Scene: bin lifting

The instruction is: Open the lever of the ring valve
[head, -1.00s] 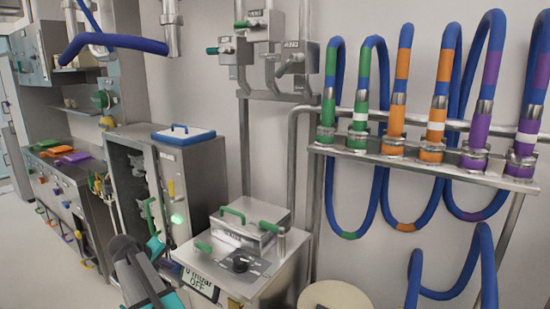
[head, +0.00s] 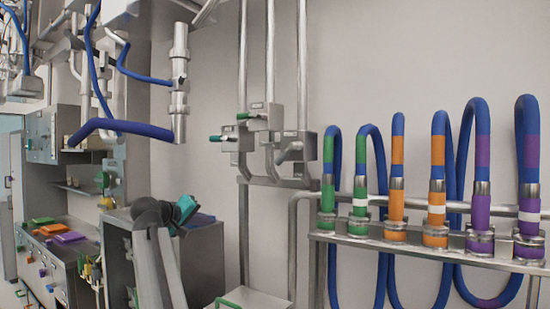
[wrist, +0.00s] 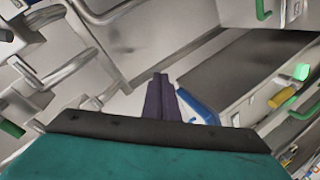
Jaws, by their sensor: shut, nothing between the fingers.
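A cluster of wall valve boxes (head: 262,118) sits on steel pipes in the middle of the head view. The labels are too small to read now, so I cannot tell for sure which is the ring valve. The right box (head: 308,147) has a grey lever (head: 290,152); green handles (head: 221,138) stick out to the left of the other boxes. My gripper (head: 186,207) is left of and below the boxes, apart from them. In the wrist view its dark fingers (wrist: 162,97) are together and hold nothing. Valve parts and pipes show at that view's left.
A steel rack (head: 420,252) with coloured hose couplings stands at the right. A steel cabinet (head: 205,260) is behind my arm, and a counter with coloured trays (head: 68,237) is at the left. A thick blue hose (head: 120,128) hangs above. The wall between is bare.

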